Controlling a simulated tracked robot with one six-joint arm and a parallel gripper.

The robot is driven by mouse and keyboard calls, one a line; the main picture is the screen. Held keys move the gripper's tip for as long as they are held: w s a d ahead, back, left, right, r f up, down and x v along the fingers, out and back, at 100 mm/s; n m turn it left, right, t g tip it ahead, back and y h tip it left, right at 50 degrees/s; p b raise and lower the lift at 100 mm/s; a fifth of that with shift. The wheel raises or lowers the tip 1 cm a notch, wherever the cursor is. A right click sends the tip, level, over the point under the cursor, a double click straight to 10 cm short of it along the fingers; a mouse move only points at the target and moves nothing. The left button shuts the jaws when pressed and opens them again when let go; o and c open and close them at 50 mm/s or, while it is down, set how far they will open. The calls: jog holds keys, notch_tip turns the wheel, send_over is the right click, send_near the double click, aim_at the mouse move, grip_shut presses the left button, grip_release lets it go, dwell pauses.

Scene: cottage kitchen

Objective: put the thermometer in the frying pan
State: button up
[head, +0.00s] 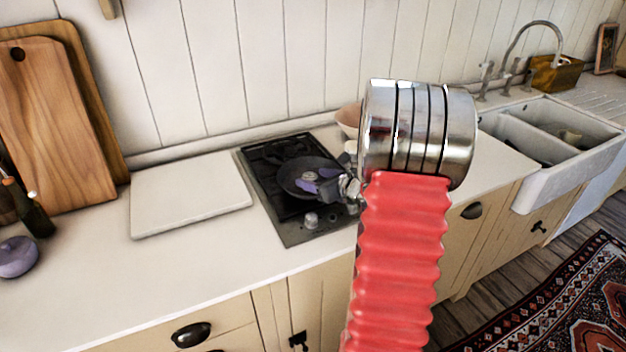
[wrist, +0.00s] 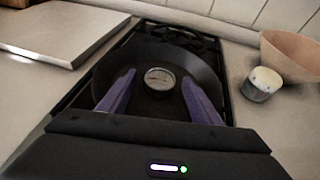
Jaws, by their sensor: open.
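The thermometer (wrist: 159,78) is a small round dial with a pale face and a metal rim. It lies in the dark frying pan (wrist: 204,72), which sits on the black hob. In the head view the pan (head: 296,170) shows with the pale dial (head: 308,176) in it, partly covered by my gripper. My gripper (wrist: 158,92) has purple fingers spread apart, one on each side of the dial, with a gap to it on both sides. In the head view my gripper (head: 308,186) reaches over the pan from the right. Whether the fingers touch the pan is unclear.
A pale board (head: 190,193) lies left of the hob (head: 290,228). A small pale-topped jar (wrist: 261,83) and a tan bowl (wrist: 291,60) stand right of the hob. Cutting boards (head: 58,120) lean at the left wall; a sink (head: 560,140) is far right.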

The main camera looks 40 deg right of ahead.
jog(key=v, duration=1.1)
jog(key=shift+s, duration=0.25)
jog(key=a+r+n+g+y, duration=0.25)
jog(key=a+n, duration=0.55)
jog(key=a, duration=0.6)
jog(key=a+r+n+g+y, duration=0.2)
jog(key=a+n+g+y, duration=0.15)
jog(key=a+n, duration=0.8)
jog(key=s+a+r+n+g+h, duration=0.1)
jog(key=s+a+n+h, duration=0.3)
jog(key=s+a+n, duration=0.8)
jog(key=shift+s+a+r+n+g+h, duration=0.35)
jog(key=shift+s+r+n, duration=0.35)
jog(key=shift+n, duration=2.05)
jog(key=shift+w+d+r, duration=0.1)
